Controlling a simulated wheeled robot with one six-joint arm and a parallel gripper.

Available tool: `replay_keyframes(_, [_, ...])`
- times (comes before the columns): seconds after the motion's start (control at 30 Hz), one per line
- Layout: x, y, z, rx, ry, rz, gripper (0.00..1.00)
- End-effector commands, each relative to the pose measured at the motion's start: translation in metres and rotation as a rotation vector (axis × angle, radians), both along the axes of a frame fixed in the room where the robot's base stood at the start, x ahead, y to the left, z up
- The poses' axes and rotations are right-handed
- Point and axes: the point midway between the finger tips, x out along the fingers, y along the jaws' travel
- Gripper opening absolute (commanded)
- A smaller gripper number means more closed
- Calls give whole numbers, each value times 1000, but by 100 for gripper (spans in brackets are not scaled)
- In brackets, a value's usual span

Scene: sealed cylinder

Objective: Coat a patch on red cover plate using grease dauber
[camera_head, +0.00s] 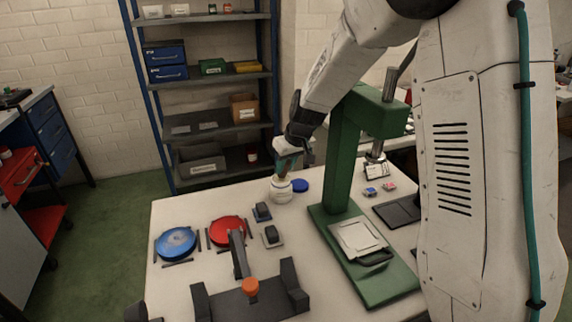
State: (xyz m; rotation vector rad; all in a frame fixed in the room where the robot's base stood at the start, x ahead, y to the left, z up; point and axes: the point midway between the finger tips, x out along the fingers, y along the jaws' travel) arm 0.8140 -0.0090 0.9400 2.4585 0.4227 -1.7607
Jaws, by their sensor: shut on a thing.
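The red cover plate (222,228) lies flat on the white table, left of centre, partly hidden by a dark upright arm of a fixture. My gripper (289,160) is at the back of the table, behind and to the right of the red plate. It is shut on a slim teal and brown thing, which looks like the grease dauber (285,166). The dauber's lower end meets the mouth of a white jar (281,193); I cannot tell whether it is inside. A blue lid (300,186) lies beside the jar.
A blue cover plate (176,240) lies left of the red one. Small dark blocks (271,235) sit between the red plate and a green press (342,165). A black fixture with an orange knob (251,287) stands in front. The table's left back area is clear.

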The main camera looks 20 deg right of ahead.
Motion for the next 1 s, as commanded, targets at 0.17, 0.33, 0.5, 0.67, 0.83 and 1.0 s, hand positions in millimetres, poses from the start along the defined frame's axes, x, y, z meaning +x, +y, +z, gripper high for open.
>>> replay_keyframes(0.17, [0,0,-1,-1,2,0,1])
replay_keyframes(0.33, [-1,0,-2,0,3,1,1])
replay_keyframes(0.5, [-1,0,-1,0,3,1,1])
replay_keyframes(0.67, [0,0,10,1,0,0,1])
replay_keyframes(0.83, [0,0,24,0,1,0,1])
replay_keyframes(1.0, [0,0,38,0,-1,1,1])
